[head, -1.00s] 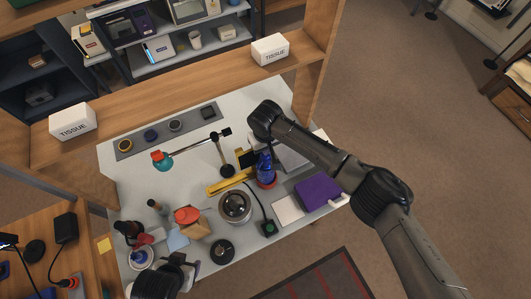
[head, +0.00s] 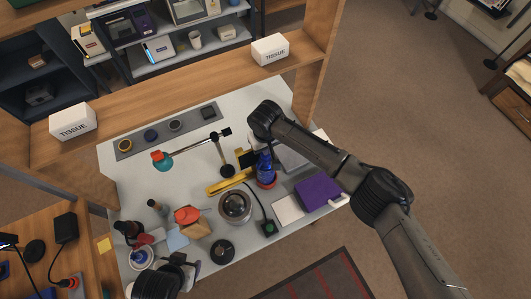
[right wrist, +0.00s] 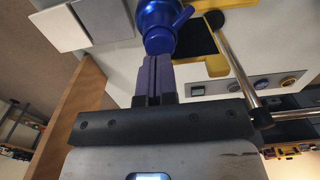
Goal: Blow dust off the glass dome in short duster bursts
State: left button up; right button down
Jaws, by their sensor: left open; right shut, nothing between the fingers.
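The glass dome (head: 235,206) appears as a round, shiny, silver-rimmed piece near the middle of the table. A blue duster-like object (head: 265,166) stands behind and to the right of it; its blue body and spout show at the top of the right wrist view (right wrist: 158,28). My right gripper (right wrist: 154,78) is shut and empty, its fingertips close to the blue body; I cannot tell whether they touch it. In the head view the right arm partly hides this gripper. My left gripper (head: 186,266) is open at the table's front left, small and partly hidden by its arm.
A yellow piece (head: 226,182) and a lamp-like stand (head: 226,160) are close behind the dome. A black round part (head: 222,250) and orange-topped item (head: 187,215) lie nearby. A purple box (head: 318,193) is at right. A grey strip (head: 165,131) holds several rings at the back.

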jog(key=shift+f, duration=0.2)
dwell(0.3)
jog(key=shift+f+b, duration=0.35)
jog(key=shift+f, duration=0.9)
dwell(0.5)
jog(key=shift+r, duration=0.1)
jog(key=shift+r+p, duration=1.4)
jog(key=shift+p, duration=0.5)
